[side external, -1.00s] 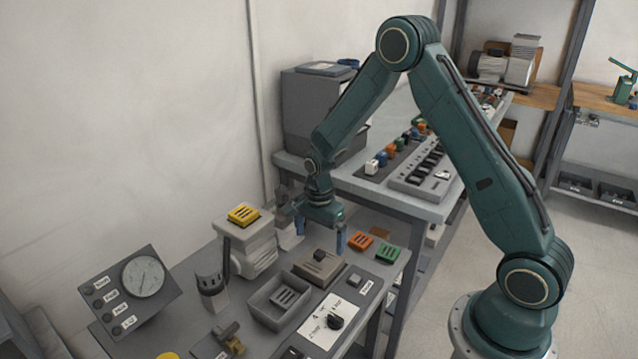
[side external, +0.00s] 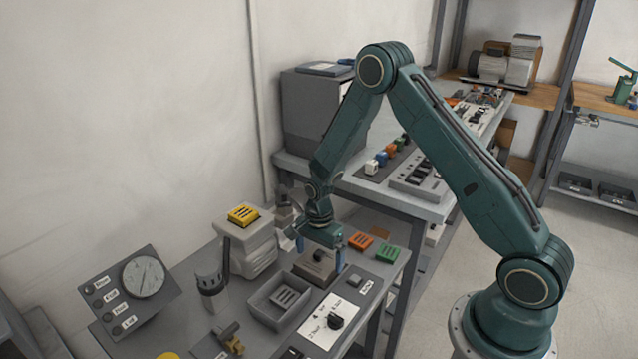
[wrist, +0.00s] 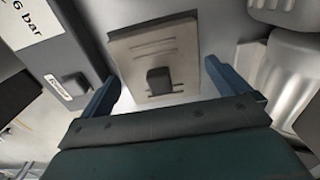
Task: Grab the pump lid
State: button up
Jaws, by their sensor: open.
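What looks like the pump lid (side external: 314,277), a flat grey-beige plate with slots and a dark block-shaped knob, lies on the grey bench. In the wrist view the lid (wrist: 140,52) fills the upper middle, with its knob (wrist: 158,80) near the centre. My gripper (side external: 320,257) is low over the lid, pointing down. In the wrist view my gripper (wrist: 162,76) is open and empty, one finger on each side of the knob, with visible room on both sides. I cannot tell whether the fingertips touch the plate.
A pale pump body (side external: 248,245) with a yellow slotted piece (side external: 243,215) stands left of my gripper. A grey bin (side external: 262,312) sits in front. Orange (side external: 360,241) and green (side external: 386,253) slotted pieces lie to the right. A dial panel (side external: 135,286) stands at the left.

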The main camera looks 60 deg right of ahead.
aim_at(319, 253)
jog(key=shift+c, duration=0.2)
jog(key=c, duration=0.9)
jog(key=shift+o, duration=0.2)
jog(key=shift+r, duration=0.2)
notch_tip(319, 253, up, 20)
jog(key=shift+f, duration=0.15)
dwell(0.4)
